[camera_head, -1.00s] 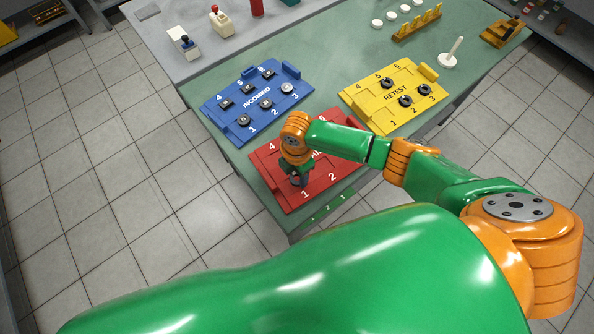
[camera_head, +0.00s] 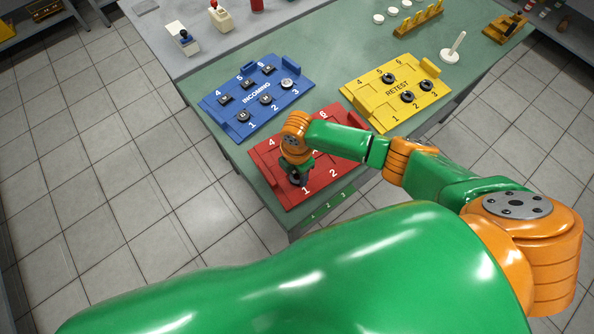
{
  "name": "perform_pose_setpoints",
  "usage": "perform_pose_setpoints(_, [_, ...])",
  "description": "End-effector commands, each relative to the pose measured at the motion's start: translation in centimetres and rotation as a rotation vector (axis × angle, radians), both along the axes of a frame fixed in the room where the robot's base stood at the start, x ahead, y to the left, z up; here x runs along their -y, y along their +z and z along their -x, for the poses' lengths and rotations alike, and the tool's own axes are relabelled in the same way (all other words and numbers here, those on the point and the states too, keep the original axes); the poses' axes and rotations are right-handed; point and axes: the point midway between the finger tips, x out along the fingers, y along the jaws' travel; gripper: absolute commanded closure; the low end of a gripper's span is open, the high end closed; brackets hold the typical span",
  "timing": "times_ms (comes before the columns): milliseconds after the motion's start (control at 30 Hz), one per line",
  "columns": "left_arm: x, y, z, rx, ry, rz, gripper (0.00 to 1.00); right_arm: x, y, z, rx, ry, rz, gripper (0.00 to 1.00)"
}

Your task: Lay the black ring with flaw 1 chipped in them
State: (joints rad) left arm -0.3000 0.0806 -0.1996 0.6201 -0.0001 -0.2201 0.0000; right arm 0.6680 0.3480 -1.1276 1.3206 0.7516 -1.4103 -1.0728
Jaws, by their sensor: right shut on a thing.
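My right gripper (camera_head: 297,176) is over the near-left part of the red tray (camera_head: 318,188), by its place 1. It is shut on a black ring (camera_head: 296,180), held low at the tray; the wrist partly hides it, and I cannot tell whether it touches. The blue INCOMING tray (camera_head: 292,72) holds several dark rings, such as one at place 1 (camera_head: 243,116), and a silvery ring (camera_head: 287,83) at place 3. The yellow RETEST tray (camera_head: 356,92) holds three black rings, at places 2 (camera_head: 407,97), 3 (camera_head: 426,86) and 5 (camera_head: 388,78). Chips are too small to make out. My left gripper is not in view.
The green table (camera_head: 330,75) is clear between the blue and yellow trays. At the back stand a white peg on a base (camera_head: 453,50), an orange peg rack (camera_head: 418,22) and white discs (camera_head: 379,19). My right arm passes over the red tray's right side.

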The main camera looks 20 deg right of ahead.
Motion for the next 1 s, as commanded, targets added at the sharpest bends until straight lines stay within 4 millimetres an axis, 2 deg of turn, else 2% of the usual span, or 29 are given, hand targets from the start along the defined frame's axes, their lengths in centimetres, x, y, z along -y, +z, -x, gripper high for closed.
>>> perform_pose_setpoints(267, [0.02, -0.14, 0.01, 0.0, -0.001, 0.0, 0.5, -0.02, -0.25, 0.01, 0.0, 0.0, 0.0, 0.97])
perform_pose_setpoints(300, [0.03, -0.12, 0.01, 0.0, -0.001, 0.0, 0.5, -0.02, -0.23, 0.0, 0.0, 0.0, 0.0, 0.41])
perform_pose_setpoints(400, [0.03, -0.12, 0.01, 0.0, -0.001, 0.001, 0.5, -0.02, -0.22, 0.01, 0.0, 0.0, 0.0, 0.14])
perform_pose_setpoints(633, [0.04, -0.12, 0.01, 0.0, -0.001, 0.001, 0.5, -0.01, -0.22, 0.0, 0.0, 0.0, 0.0, 0.14])
perform_pose_setpoints(700, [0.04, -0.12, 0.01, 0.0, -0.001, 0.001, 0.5, 0.0, -0.23, 0.01, 0.0, 0.0, 0.0, 0.29])
perform_pose_setpoints(800, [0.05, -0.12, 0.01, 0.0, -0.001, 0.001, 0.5, -0.01, -0.23, 0.01, 0.0, 0.0, 0.0, 0.46])
perform_pose_setpoints(1000, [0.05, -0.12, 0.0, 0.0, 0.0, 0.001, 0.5, 0.0, -0.22, 0.01, 0.0, 0.0, 0.0, 0.46])
